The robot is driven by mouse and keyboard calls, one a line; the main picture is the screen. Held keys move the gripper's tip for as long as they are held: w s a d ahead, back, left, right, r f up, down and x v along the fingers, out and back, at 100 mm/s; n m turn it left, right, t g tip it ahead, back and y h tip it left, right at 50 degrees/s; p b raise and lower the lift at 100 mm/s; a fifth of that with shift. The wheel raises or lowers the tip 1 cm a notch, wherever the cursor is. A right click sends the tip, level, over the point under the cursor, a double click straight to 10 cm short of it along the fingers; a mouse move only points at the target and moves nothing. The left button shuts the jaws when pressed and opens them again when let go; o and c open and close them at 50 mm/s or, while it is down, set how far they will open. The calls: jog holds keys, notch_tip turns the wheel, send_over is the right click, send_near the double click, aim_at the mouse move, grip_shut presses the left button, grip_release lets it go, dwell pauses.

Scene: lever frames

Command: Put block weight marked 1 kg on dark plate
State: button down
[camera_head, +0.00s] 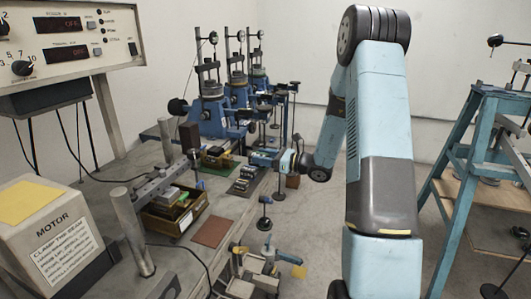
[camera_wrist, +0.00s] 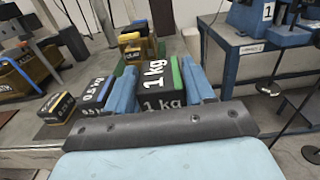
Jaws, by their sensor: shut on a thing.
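In the wrist view, a black block weight (camera_wrist: 160,88) marked 1 kg on its top and front sits between the blue fingers of my gripper (camera_wrist: 158,84). The fingers are shut on its sides. A green edge shows along its right. I cannot tell whether it touches the bench. In the head view, my gripper (camera_head: 262,158) is over the right edge of the bench, by a group of dark blocks (camera_head: 242,180).
A black block (camera_wrist: 92,91) marked 0.5 kg stands just left of the held block; a smaller block (camera_wrist: 57,106) is further left. A wooden tray (camera_head: 176,213) and a brown mat (camera_head: 210,232) lie on the bench (camera_head: 115,185). Blue lever frames (camera_head: 212,118) stand behind.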

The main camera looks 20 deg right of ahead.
jog(key=shift+c, duration=2)
grip_release()
jog(key=shift+r, duration=0.1)
